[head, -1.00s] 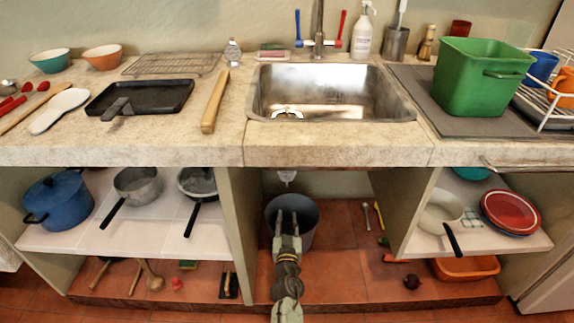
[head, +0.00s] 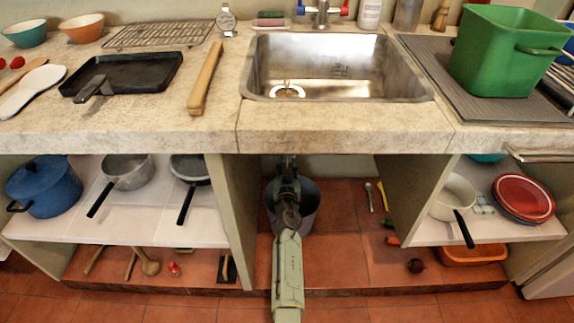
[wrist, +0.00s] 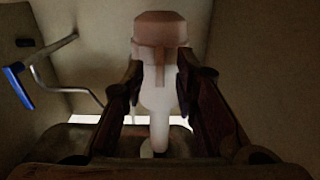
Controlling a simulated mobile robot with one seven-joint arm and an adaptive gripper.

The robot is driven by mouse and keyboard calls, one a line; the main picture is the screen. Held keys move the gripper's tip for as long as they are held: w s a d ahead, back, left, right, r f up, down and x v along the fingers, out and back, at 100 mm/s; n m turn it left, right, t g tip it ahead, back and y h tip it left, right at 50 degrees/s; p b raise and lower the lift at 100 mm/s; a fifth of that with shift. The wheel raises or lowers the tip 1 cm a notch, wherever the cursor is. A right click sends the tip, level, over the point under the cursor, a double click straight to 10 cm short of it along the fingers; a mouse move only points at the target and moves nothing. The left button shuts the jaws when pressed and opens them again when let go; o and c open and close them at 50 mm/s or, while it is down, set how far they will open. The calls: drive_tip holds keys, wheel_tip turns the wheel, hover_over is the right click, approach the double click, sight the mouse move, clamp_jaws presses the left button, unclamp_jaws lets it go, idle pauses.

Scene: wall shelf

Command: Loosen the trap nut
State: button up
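The sink trap is in the wrist view, a white, bulb-shaped body (wrist: 159,98) that narrows downward. Its trap nut (wrist: 159,29) is a brownish-pink, wide ring at the top of it. My gripper (wrist: 160,78) has one dark finger on each side of the trap, with the tips just below the nut. The fingers stand apart, and I see no clear grip on the nut. In the head view my gripper (head: 287,162) reaches up under the sink (head: 335,70), and its tips and the trap are hidden by the counter edge and the arm.
A grey bucket (head: 308,205) stands below the trap, behind my arm. A bent metal pipe with a blue handle (wrist: 17,82) is at the left in the wrist view. Cabinet panels (head: 232,205) bound the sink bay on both sides.

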drive_tip(key=shift+w, duration=0.8)
drive_tip(key=shift+c, duration=0.4)
clamp_jaws()
